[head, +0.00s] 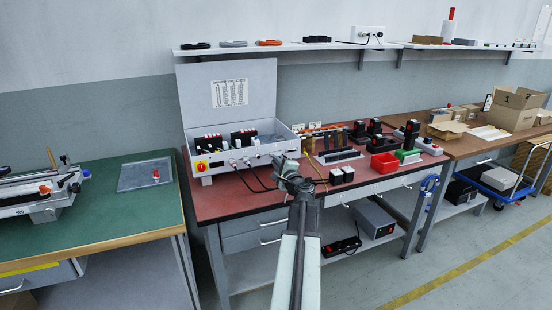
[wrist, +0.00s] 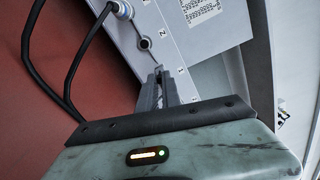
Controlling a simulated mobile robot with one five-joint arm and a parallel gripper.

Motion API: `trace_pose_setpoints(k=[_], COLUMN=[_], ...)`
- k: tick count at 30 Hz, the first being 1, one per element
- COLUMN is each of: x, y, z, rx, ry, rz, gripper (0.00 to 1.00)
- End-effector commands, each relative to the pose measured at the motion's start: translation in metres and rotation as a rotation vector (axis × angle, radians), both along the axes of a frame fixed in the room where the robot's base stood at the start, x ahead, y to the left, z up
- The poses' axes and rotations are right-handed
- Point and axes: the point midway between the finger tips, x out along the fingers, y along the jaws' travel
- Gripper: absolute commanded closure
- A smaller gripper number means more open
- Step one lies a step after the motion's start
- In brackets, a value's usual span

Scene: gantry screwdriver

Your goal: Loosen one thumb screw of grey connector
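A grey control box (head: 238,172) with an open lid stands on the red bench. Round connectors (head: 233,164) with dark cables sit on its front face. In the wrist view, a bluish-grey round connector (wrist: 122,9) with a black cable is plugged into the box face (wrist: 183,62), and a small round socket (wrist: 145,43) lies between it and my fingers. My gripper (head: 286,163) is at the box's front right corner. In the wrist view, its fingertips (wrist: 159,70) are close together beside the face, with nothing clearly between them. I cannot make out a grey connector's thumb screws.
Black cables (wrist: 62,80) loop over the red bench top (head: 222,208) left of my fingers. A red bin (head: 384,165) and small black blocks (head: 342,175) stand to the right. A green table (head: 100,215) is at the left. A shelf (head: 300,47) runs along the wall.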

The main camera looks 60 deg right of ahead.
Motion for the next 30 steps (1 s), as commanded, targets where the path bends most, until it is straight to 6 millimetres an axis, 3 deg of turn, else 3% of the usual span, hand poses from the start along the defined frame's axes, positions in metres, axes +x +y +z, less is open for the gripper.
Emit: trace_pose_setpoints(k=[11, 24, 30], x=[0.0006, 0.0000, -0.0002], y=[0.0009, 0.0003, 0.0002], z=[-0.0002, -0.0002, -0.0002], rx=[0.019, 0.654, 0.710], ry=[-0.014, -0.483, -0.524], rz=[0.003, 0.002, 0.001], gripper=[0.80, 0.80, 0.80])
